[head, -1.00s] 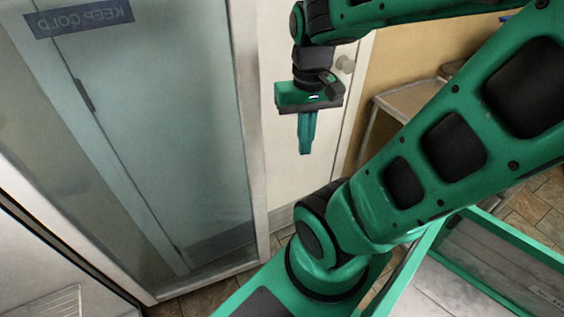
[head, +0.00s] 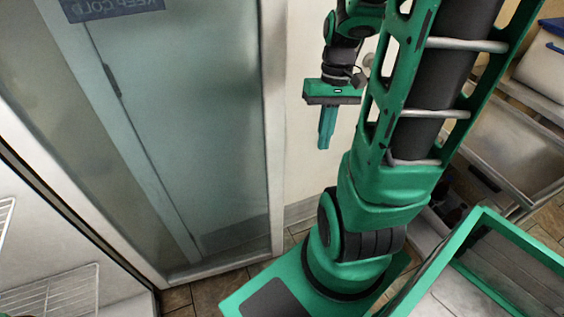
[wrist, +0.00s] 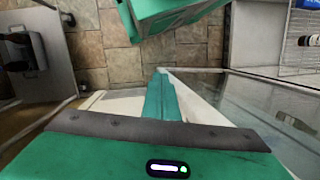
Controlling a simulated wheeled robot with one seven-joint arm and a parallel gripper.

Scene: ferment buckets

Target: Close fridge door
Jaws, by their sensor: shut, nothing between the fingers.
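The fridge door (head: 267,150) is a pale-framed panel of bluish glass with a "KEEP COLD" label seen reversed. It stands open, swung out from the fridge interior (head: 60,285) at the lower left of the head view. In the wrist view the door's frame and glass (wrist: 245,105) are at the right. My gripper (head: 325,140) is to the right of the door's outer edge, shut and empty, with its fingers pointing down. In the head view a gap shows between it and the door. The fingers (wrist: 160,85) also show in the wrist view.
Wire racks (head: 62,292) show inside the fridge, with a bottle (wrist: 309,40) at the wrist view's right edge. A metal sink table (head: 510,140) stands at the right.

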